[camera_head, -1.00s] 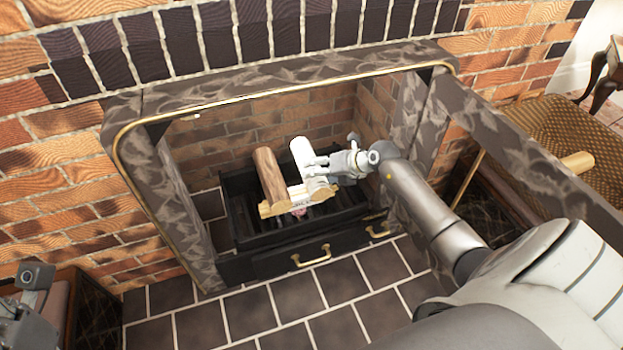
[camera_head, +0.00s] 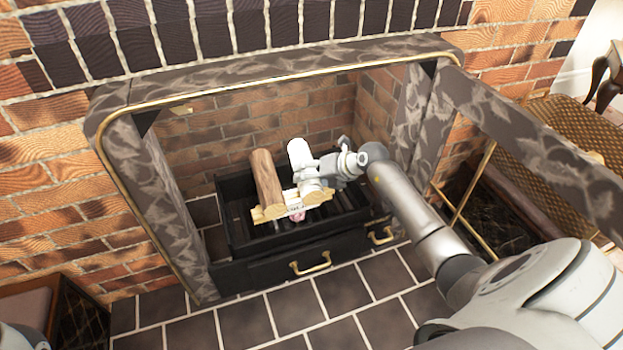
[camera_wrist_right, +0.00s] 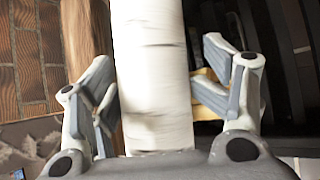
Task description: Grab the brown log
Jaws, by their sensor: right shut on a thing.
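The brown log (camera_head: 267,178) lies in the black fireplace grate, left of a white log (camera_head: 299,152). It also shows in the right wrist view (camera_wrist_right: 84,28), beside the white log and outside the fingers. My right gripper (camera_head: 314,178) reaches in from the right and is shut on the white log. In the right wrist view, its fingers (camera_wrist_right: 155,85) stand on either side of the white log (camera_wrist_right: 150,60). A pale wood piece (camera_head: 268,213) lies across the front ends of the logs. My left gripper is not in view.
The black grate (camera_head: 232,238) has a front with brass handles (camera_head: 311,263). The stone surround (camera_head: 170,215) with gold trim frames the opening on the sides and top. A woven seat (camera_head: 560,140) stands at the right. Dark tiled floor (camera_head: 250,312) in front is clear.

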